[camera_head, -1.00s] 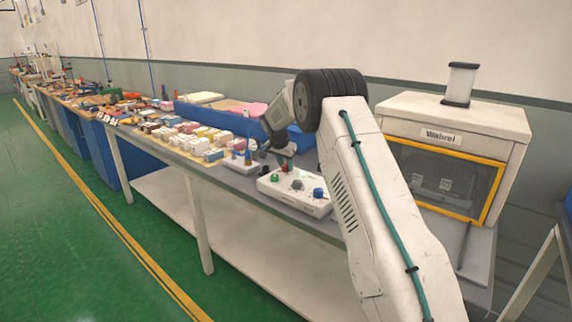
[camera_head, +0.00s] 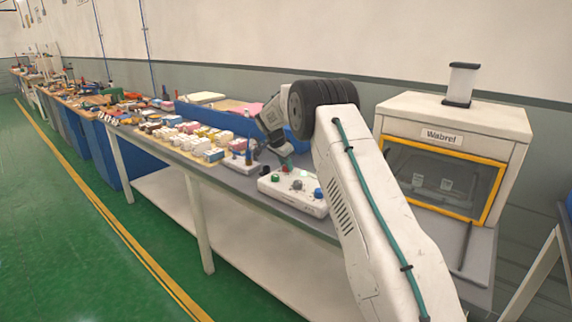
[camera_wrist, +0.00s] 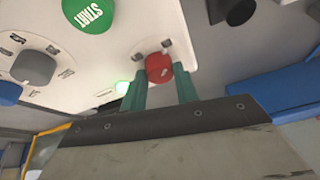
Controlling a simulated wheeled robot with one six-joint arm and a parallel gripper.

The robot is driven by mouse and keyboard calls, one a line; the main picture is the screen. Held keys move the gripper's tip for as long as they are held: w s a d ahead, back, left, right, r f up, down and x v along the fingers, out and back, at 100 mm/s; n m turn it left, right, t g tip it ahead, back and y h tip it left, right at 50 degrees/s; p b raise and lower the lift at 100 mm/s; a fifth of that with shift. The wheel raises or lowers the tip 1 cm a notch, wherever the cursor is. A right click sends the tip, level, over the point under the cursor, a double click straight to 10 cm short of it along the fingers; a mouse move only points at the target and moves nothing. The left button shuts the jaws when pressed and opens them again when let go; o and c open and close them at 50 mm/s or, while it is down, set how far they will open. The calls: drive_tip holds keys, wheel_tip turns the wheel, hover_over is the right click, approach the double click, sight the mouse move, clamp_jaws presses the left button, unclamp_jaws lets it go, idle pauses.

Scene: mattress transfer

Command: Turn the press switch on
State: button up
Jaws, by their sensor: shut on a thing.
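A white control box (camera_head: 290,200) sits on the bench in the head view. In the wrist view, my gripper (camera_wrist: 160,75) has its green fingers on either side of a red knob (camera_wrist: 158,67) and is shut on it. The box (camera_wrist: 120,40) also bears a green START button (camera_wrist: 88,14), a grey knob (camera_wrist: 34,67) and a blue knob (camera_wrist: 9,92).
A white press cabinet (camera_head: 455,120) with a yellow-framed window, labelled Wabrel, stands to the right on the bench. Several small blocks (camera_head: 195,135) lie to the left. A blue bin (camera_head: 220,118) stands behind. The green floor (camera_head: 90,250) in front is clear.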

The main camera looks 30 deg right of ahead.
sight(280, 174)
drive_tip(key=o, duration=1)
drive_tip(key=v, duration=0.7)
drive_tip(key=shift+a+r, duration=0.2)
drive_tip(key=shift+r, duration=0.15)
